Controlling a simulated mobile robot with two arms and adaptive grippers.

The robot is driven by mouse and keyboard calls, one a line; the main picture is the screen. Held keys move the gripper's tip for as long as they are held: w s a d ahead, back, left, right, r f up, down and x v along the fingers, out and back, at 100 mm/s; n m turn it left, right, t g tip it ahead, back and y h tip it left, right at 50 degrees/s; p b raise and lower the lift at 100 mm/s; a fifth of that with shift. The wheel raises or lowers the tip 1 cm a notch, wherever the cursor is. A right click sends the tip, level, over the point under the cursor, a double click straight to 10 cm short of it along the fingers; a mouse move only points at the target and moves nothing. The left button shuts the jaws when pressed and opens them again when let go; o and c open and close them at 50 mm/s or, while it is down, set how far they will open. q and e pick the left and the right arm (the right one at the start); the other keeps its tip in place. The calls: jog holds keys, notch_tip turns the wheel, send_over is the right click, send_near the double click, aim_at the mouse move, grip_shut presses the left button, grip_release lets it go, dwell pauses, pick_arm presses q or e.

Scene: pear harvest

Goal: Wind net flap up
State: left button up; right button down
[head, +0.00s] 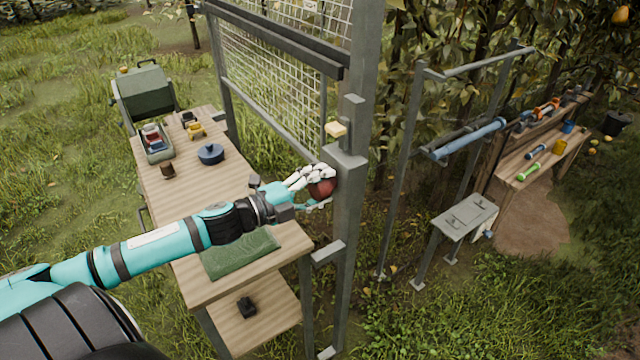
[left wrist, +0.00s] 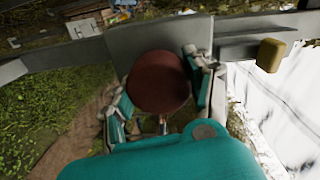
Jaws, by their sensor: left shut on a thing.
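My left gripper (head: 318,186) is shut on a dark red round knob (head: 326,188) at the side of the grey metal post (head: 348,220). In the left wrist view the knob (left wrist: 158,82) sits between the fingers, which flank it on both sides. How the knob joins the post is hidden. The pale net flap (head: 265,60) hangs in the frame beyond the bench, with a dark bar across its upper part and a thin bar (head: 268,122) along its lower edge. My right gripper is not in view.
A yellow block (head: 335,129) sticks out from the post above the knob. A second bench with tools (head: 545,150) stands right.

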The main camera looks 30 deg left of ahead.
pick_arm(q)
jog(key=shift+f+m, duration=0.15)
jog(key=shift+m, duration=1.45)
jog(key=o, duration=1.2)
jog(key=shift+d, duration=0.1)
jog(key=v, duration=1.2)
jog(key=shift+s, duration=0.1)
